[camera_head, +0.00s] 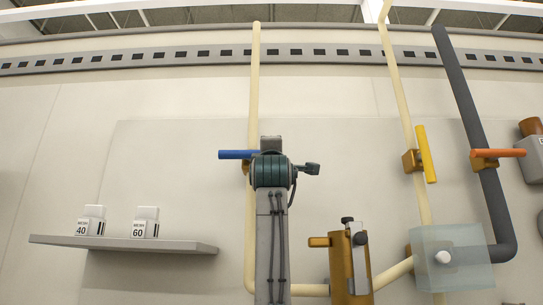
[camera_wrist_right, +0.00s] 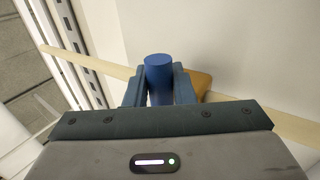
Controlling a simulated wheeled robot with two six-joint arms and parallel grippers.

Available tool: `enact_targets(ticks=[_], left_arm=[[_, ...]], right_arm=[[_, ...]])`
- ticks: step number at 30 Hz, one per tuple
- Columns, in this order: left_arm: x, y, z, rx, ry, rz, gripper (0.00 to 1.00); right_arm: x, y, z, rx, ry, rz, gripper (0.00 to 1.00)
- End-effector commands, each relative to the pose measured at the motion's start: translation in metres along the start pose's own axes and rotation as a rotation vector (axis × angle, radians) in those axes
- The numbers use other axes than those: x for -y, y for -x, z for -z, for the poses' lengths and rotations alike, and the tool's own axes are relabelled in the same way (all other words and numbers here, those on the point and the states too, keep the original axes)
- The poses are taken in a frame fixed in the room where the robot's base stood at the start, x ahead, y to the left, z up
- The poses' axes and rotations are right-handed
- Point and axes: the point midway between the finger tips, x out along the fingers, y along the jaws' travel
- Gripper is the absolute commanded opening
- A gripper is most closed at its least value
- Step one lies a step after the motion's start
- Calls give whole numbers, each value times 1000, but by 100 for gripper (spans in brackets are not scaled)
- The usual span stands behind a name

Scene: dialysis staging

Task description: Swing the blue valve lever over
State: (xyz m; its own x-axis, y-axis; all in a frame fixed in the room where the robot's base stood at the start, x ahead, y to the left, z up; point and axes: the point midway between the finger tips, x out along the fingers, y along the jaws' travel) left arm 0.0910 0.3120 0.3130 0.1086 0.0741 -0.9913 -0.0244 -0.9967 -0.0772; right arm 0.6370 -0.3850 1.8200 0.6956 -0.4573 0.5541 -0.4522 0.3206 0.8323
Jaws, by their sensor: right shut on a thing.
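The blue valve lever (camera_head: 235,154) lies roughly level on a cream vertical pipe (camera_head: 254,90) and points left in the head view. Its brass valve body (camera_head: 246,168) is mostly hidden behind my right arm. In the right wrist view the blue lever (camera_wrist_right: 158,70) stands between the two fingers of my right gripper (camera_wrist_right: 159,88), which are shut on it. In the head view my right wrist covers the fingers and the lever's right part. My left gripper is not in view.
A yellow lever (camera_head: 426,154) and an orange lever (camera_head: 498,153) sit on pipes at the right. A brass fitting (camera_head: 350,265) and a translucent box (camera_head: 452,257) are lower right. A shelf (camera_head: 130,244) with two labelled boxes is lower left.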

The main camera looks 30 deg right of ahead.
Motion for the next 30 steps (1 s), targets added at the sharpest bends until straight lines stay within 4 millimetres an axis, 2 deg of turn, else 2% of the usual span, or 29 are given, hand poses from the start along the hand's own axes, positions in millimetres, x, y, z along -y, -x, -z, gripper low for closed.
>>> enact_targets(ticks=[1, 6, 7, 9, 20, 23, 30], left_arm=[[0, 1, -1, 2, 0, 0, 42], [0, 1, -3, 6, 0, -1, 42], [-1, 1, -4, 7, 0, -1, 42], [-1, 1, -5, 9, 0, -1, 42], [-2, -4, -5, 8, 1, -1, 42], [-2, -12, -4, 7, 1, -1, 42], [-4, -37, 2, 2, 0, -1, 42]], right_arm=[[-5, -1, -3, 4, 1, -9, 0], [-6, -1, -3, 4, 1, -10, 0], [-6, -1, -3, 4, 1, -11, 28], [-6, -1, -3, 4, 0, -10, 42], [-1, 5, -1, 3, 0, -5, 42], [1, 18, -1, 2, -2, -6, 42], [2, 70, -1, 3, -2, -9, 42]])
